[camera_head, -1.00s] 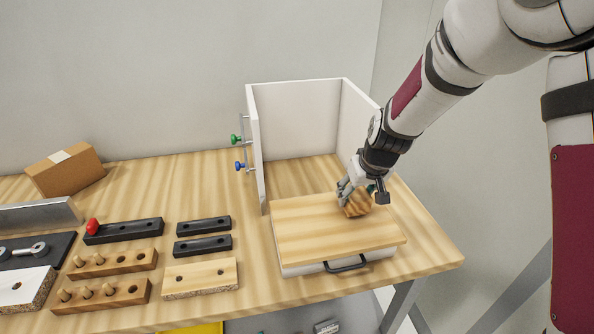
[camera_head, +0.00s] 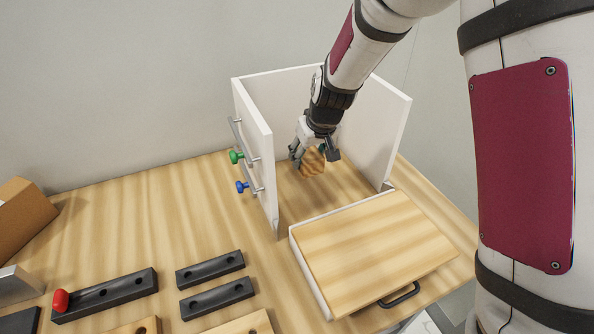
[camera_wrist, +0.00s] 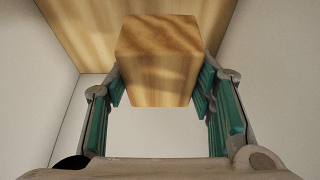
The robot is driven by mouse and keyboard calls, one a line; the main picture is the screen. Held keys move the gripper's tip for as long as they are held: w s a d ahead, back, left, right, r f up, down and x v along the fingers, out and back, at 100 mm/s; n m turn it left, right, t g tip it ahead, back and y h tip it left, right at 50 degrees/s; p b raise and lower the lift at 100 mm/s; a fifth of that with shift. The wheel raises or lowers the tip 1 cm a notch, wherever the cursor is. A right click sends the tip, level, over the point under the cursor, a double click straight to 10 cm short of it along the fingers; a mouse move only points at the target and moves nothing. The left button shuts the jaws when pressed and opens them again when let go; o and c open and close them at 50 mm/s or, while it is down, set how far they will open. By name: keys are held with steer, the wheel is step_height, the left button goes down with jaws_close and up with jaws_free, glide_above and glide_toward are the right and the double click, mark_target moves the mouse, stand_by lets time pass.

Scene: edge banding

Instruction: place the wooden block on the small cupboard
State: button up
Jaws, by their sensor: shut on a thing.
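The wooden block (camera_head: 312,161) is a small cube with striped grain. My gripper (camera_head: 314,156) is shut on it, and the block also shows between the teal-padded fingers in the wrist view (camera_wrist: 158,60). The small cupboard (camera_head: 257,165) has white upright panels, an open top and an open front. The gripper and block are between its side panels, over the wooden surface there. I cannot tell whether the block touches that surface.
A white drawer-like box with a wooden top (camera_head: 375,250) and a black handle (camera_head: 401,296) lies in front of the cupboard's opening. Green (camera_head: 236,157) and blue (camera_head: 242,187) knobs stick out from the left panel. Black drilled bars (camera_head: 218,298) lie front left.

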mark_target(314, 163)
steer(key=f, duration=0.5)
steer(key=shift+w+a+f+p, duration=0.2)
steer(key=shift+a+f+p, duration=0.05)
steer(key=shift+p, duration=0.05)
steer(key=shift+f, duration=2.2)
steer(key=shift+f, duration=0.1)
steer(key=o, duration=1.2)
steer(key=shift+o, duration=0.2)
steer(key=v, duration=1.2)
